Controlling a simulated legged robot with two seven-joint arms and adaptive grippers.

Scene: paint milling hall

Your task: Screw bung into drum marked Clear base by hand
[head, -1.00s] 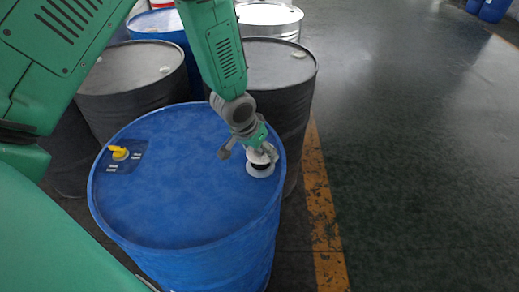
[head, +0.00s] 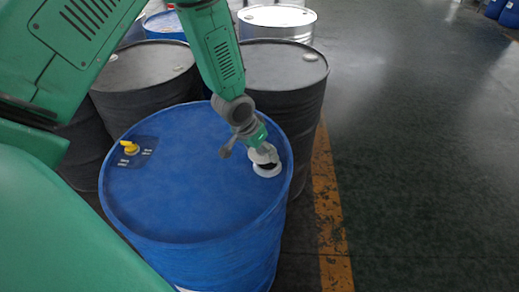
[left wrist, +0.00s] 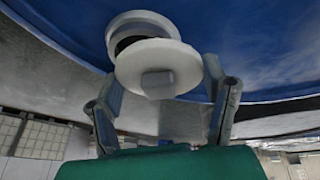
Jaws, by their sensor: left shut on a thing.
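A blue drum (head: 190,210) stands in front of me in the head view. A dark label (head: 136,160) on its lid has writing too small to read. A white-rimmed opening (head: 268,172) lies near the lid's right edge; its rim (left wrist: 138,20) also shows in the left wrist view. My left gripper (head: 262,153) is shut on a white bung (left wrist: 155,62), a disc with a squarish grip, its fingers at either side. The bung is over the opening, with a dark gap showing between them. The left wrist view shows it slightly offset. My right gripper is not in view.
A yellow fitting (head: 130,147) stands up from the lid's left side. Dark grey drums (head: 145,75) stand close behind, with a silver drum (head: 278,20) further back. The floor (head: 430,160) right of the yellow line (head: 328,210) is clear.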

